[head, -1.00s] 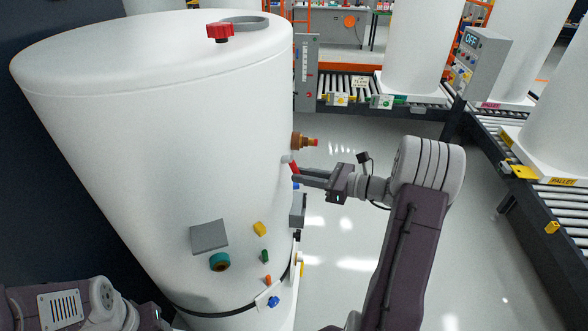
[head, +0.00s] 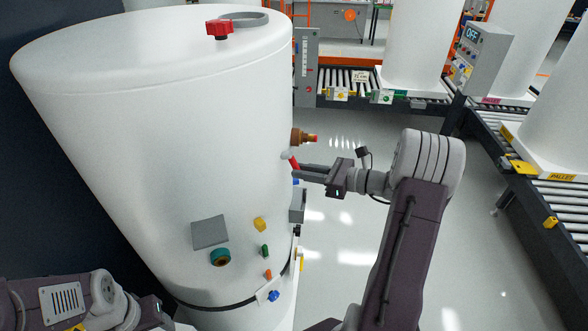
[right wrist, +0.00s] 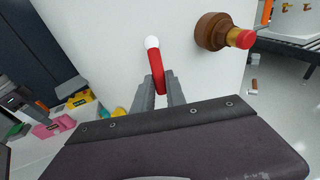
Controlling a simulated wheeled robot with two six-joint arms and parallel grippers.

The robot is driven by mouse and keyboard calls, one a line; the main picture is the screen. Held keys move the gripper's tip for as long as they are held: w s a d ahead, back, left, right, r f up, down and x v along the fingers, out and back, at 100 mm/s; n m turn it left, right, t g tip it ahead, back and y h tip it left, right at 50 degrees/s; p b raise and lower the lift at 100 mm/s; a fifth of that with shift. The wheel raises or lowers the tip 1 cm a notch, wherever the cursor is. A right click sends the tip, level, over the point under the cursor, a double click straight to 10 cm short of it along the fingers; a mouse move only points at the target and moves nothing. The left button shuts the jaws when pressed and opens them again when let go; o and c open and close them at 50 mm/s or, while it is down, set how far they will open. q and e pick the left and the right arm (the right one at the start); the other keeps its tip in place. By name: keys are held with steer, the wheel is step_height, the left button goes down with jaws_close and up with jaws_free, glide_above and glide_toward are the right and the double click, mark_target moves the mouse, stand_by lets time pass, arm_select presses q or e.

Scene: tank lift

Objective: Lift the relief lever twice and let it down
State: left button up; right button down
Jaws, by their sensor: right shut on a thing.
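The relief lever (head: 294,162) is a short red lever with a white tip on the right side of the large white tank (head: 170,120). In the right wrist view, the red lever (right wrist: 157,72) slants up from between my fingers to its white end by the tank wall. My right gripper (head: 302,171) is shut on the lever, with its fingers on either side of it in the right wrist view (right wrist: 160,96). My left arm is at the bottom left in the head view. Its gripper body (head: 153,312) shows partly; its fingers do not show.
A brown and brass fitting with a red end (head: 303,137) sticks out just above the lever. A grey box (head: 297,206) and several small coloured fittings sit lower down. Roller conveyors (head: 555,185) stand at the right, across open floor.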

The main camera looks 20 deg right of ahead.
steer(key=shift+w+a+f+t+y+b, duration=0.15)
steer(key=shift+f+t+y+b, duration=0.25)
steer(key=shift+b, duration=0.65)
steer(key=shift+w+a+f+t+y+b, duration=0.1)
steer(key=shift+f+t+y+b, duration=0.25)
steer(key=shift+b, duration=0.65)
steer(key=shift+r, duration=0.1)
